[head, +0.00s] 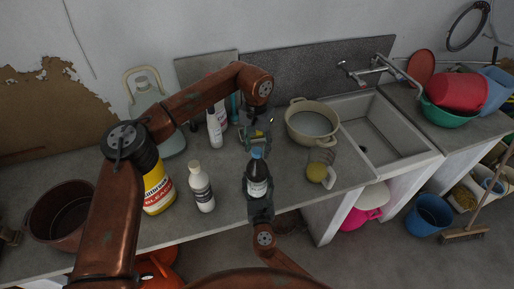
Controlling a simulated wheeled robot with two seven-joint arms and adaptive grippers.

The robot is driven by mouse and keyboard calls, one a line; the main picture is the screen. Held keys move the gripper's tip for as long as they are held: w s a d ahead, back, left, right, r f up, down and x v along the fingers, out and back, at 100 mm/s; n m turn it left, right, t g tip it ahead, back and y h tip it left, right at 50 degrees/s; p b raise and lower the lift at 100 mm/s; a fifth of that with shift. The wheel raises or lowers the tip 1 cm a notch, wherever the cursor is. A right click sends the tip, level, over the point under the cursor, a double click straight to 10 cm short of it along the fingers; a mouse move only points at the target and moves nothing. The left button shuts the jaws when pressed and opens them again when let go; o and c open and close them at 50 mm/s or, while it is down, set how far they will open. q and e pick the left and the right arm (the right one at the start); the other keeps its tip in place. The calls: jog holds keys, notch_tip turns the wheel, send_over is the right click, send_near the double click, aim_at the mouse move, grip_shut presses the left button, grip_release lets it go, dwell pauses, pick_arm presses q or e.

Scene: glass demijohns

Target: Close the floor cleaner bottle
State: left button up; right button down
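A dark bottle (258,172) with a pale label and a bluish top stands upright near the counter's front edge, in the middle of the head view. I take it for the floor cleaner bottle, but its label is too small to read. My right gripper (259,190) comes from the front, with its fingers around the bottle's lower part. My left gripper (256,141) is just behind and above the bottle's top, its fingers apart. Whether the bluish top is a separate cap, and how it sits on the neck, I cannot tell.
A white bottle (201,187) and a yellow bleach bottle (157,188) stand left of it. The sink (381,131) is farther right. A brown pot (62,213) is far left.

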pick_arm(q)
jog(key=shift+o, duration=0.2)
jog(key=shift+r, duration=0.1)
jog(key=shift+r, duration=2.15)
jog(key=shift+c, duration=0.4)
